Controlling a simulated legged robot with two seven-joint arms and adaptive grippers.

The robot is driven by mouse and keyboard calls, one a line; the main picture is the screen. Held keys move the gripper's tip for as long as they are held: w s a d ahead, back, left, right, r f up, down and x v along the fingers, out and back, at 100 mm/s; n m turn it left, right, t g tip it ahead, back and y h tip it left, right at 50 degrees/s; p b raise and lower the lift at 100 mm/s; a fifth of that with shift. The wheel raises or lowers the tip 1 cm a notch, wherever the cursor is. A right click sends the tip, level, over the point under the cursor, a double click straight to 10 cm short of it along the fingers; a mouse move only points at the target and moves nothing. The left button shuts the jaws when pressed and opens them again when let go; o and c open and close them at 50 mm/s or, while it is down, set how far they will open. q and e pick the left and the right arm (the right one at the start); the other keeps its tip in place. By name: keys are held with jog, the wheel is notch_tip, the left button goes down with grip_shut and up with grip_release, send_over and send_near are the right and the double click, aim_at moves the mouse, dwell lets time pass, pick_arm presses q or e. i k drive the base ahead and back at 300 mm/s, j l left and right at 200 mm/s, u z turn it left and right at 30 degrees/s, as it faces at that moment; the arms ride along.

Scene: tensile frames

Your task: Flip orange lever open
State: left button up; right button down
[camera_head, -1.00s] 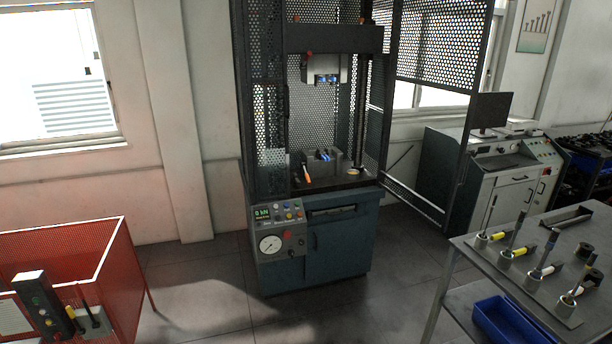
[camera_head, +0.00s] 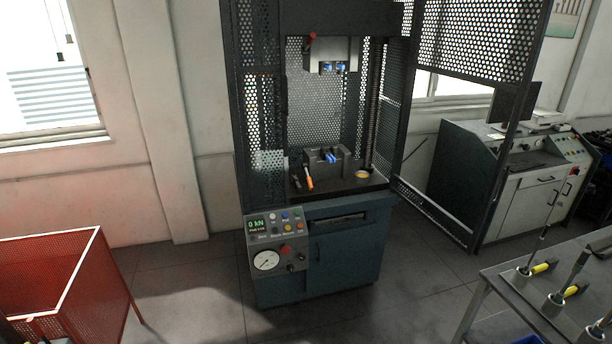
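The orange lever (camera_head: 309,183) shows as a short orange handle at the front left of the lower grip block (camera_head: 327,163), on the bed of the tensile frame (camera_head: 318,130). It points down toward the front edge of the bed. An upper grip (camera_head: 330,57) with blue jaws hangs above it, with a red handle (camera_head: 310,40) at its upper left. The mesh guard door (camera_head: 470,45) stands swung open to the right.
A control panel (camera_head: 276,240) with a gauge is on the frame's front. A red mesh bin (camera_head: 70,280) stands at lower left. A table (camera_head: 510,285) with several yellow-marked tools is at lower right. A grey console (camera_head: 520,185) stands behind. The floor before the frame is clear.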

aim_at(305, 166)
jog(key=i+l, duration=0.1)
jog(key=i, duration=0.35)
jog(key=i+l+u, duration=0.1)
jog(key=i, duration=0.35)
jog(key=i+l+u, duration=0.1)
jog(key=i, duration=0.35)
jog(key=i+l, duration=0.2)
jog(key=i, duration=0.25)
jog(key=i+l+u, duration=0.1)
jog(key=i, duration=0.35)
jog(key=l, duration=0.1)
